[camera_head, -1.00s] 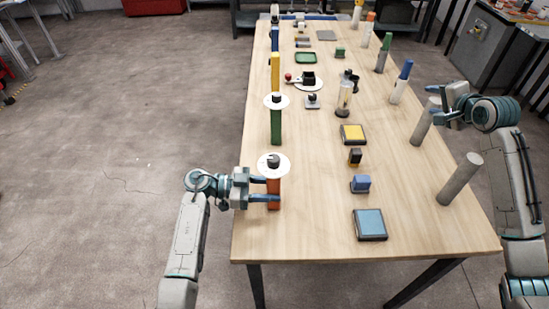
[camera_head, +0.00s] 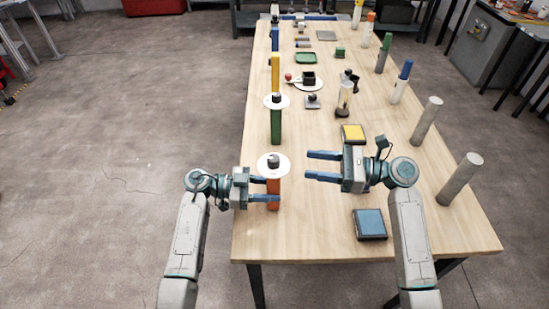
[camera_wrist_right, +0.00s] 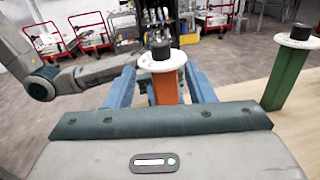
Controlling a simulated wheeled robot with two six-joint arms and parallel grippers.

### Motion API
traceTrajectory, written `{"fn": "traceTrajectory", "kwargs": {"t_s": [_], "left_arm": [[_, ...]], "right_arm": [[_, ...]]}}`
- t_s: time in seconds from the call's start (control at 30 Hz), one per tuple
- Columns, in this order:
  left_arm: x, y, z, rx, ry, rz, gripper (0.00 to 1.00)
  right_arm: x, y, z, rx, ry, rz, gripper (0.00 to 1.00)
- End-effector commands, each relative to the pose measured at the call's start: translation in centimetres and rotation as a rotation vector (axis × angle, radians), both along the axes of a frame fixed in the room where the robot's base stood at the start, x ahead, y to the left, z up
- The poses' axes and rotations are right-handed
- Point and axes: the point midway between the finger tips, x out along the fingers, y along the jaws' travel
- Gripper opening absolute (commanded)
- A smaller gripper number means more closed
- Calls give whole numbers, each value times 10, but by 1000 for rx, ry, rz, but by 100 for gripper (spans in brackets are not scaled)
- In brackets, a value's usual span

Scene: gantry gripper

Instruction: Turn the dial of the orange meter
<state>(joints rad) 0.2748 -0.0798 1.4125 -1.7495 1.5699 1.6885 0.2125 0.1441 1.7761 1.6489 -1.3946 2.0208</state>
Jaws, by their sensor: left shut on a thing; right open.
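The orange meter is an orange post (camera_head: 273,195) with a white disc (camera_head: 285,171) and a black dial (camera_head: 273,160) on top. It stands upright near the table's left edge. My left gripper (camera_head: 275,189) is shut on the orange post below the disc. My right gripper (camera_head: 308,165) is open and empty, a short way right of the meter, its fingers pointing at it. In the right wrist view the post (camera_wrist_right: 167,88) and dial (camera_wrist_right: 161,50) appear ahead, between the fingers of my right gripper (camera_wrist_right: 160,82). The post's lower part is hidden there.
A green post (camera_head: 276,127) with a similar disc and dial stands behind the meter. A blue box (camera_head: 370,224) and a yellow box (camera_head: 353,133) lie to the right. Grey cylinders (camera_head: 460,180) line the right edge. The front table area is clear.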

Motion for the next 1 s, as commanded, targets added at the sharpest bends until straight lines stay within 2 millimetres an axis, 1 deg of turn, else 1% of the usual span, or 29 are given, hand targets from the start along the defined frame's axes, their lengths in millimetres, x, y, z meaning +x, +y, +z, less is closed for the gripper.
{"fn": "traceTrajectory", "kwargs": {"t_s": [0.03, 0.3, 0.5, 0.6, 0.7, 1.0], "left_arm": [[0, 0, -1, 0, 1, 0, 24], [0, 0, -1, 0, 1, 0, 24], [0, 0, 0, 0, 1, 0, 24], [0, 0, 0, 0, 1, 0, 24], [0, 0, 0, 0, 1, 0, 24], [0, 0, 0, 0, 1, 0, 24]], "right_arm": [[1, 9, 1, 5, -2, 1, 49], [10, 58, 1, 4, -2, 0, 49], [15, 87, 1, 2, -2, -1, 49], [16, 96, 1, 0, -3, -1, 49], [17, 100, 0, -3, -4, -2, 49], [17, 102, 0, -3, -4, -2, 49]]}}
